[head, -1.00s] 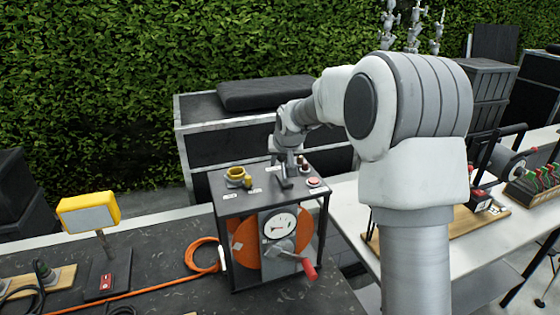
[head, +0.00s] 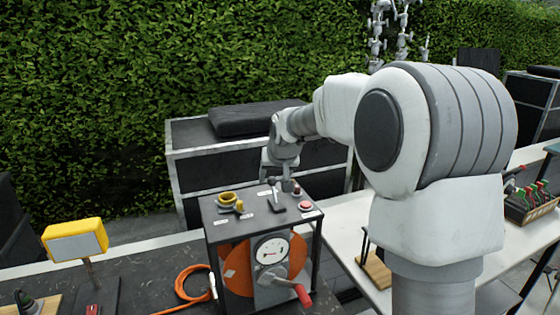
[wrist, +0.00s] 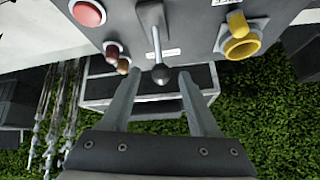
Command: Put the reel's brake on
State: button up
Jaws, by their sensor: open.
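The reel is a black-framed box with an orange drum (head: 237,268). Its top panel carries an upright lever (head: 276,194) in a dark slotted base; I take this for the brake, but the labels are too small to read. In the wrist view the lever (wrist: 156,40) ends in a dark ball knob (wrist: 161,75). My gripper (head: 281,178) is over the panel, pointing down at the lever. In the wrist view my gripper (wrist: 159,77) is open, a finger on each side of the knob. I see no contact, and cannot tell how deep the knob lies between the fingers.
The front has a gauge (head: 271,250) and a red crank handle (head: 303,296). An orange cable (head: 190,272) lies left. A dark case (head: 205,135) stands behind.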

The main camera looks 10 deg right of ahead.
jog(key=v, duration=1.1)
jog(key=shift+s+r+b, duration=0.2)
jog(key=shift+r+b, duration=0.05)
jog(key=shift+b, duration=0.2)
